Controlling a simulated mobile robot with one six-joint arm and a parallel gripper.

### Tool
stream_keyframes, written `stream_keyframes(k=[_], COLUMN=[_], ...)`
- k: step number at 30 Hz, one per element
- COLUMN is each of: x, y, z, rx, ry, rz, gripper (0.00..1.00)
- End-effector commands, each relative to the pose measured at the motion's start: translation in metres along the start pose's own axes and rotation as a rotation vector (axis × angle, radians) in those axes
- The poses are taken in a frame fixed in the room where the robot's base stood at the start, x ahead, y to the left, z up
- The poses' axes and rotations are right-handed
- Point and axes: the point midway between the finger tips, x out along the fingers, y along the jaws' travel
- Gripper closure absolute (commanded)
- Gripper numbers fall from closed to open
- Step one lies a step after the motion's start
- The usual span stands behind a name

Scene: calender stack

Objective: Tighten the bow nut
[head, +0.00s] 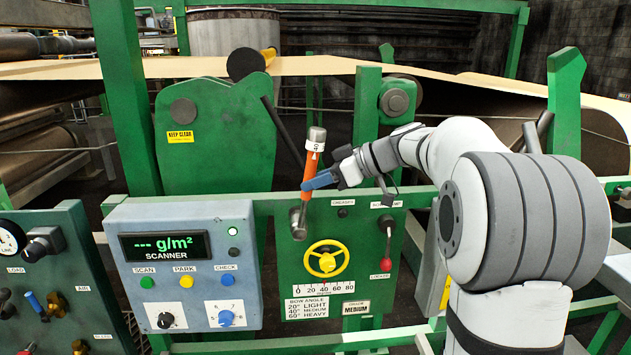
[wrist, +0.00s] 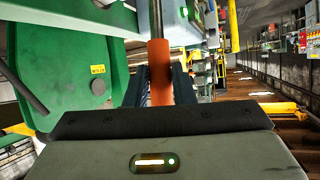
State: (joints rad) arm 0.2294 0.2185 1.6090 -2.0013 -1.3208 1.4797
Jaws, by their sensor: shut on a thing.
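An orange-handled tool (head: 308,168), with a grey top end and a white label that seems to read 40, stands nearly upright and tilted slightly right. My gripper (head: 309,184) is shut on its orange handle, reaching it from the right. In the wrist view the orange handle (wrist: 160,72) rises between my fingers. The tool's grey lower end (head: 298,222) is in front of the upper left of the green bow panel (head: 345,235); whether it touches is unclear. I cannot make out the bow nut, which may be hidden behind that end.
A yellow handwheel (head: 326,259) sits below the tool, above a scale and bow angle label (head: 313,308). A red-knobbed lever (head: 388,232) is to the right. The scanner box (head: 186,266) stands left. A green rail (head: 290,200) crosses behind the tool.

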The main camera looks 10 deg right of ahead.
Motion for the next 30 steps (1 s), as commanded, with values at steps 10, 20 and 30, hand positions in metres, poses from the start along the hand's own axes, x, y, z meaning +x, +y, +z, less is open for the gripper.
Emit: stream_keyframes(k=[10,20,30], x=[-0.001,-0.007,-0.01], y=[-0.002,-0.018,-0.028], z=[-0.001,0.003,0.006], rx=[-0.001,-0.002,-0.001], ry=[0.001,0.001,0.001], rz=[0.001,0.001,0.001], gripper=[1.0,1.0,1.0])
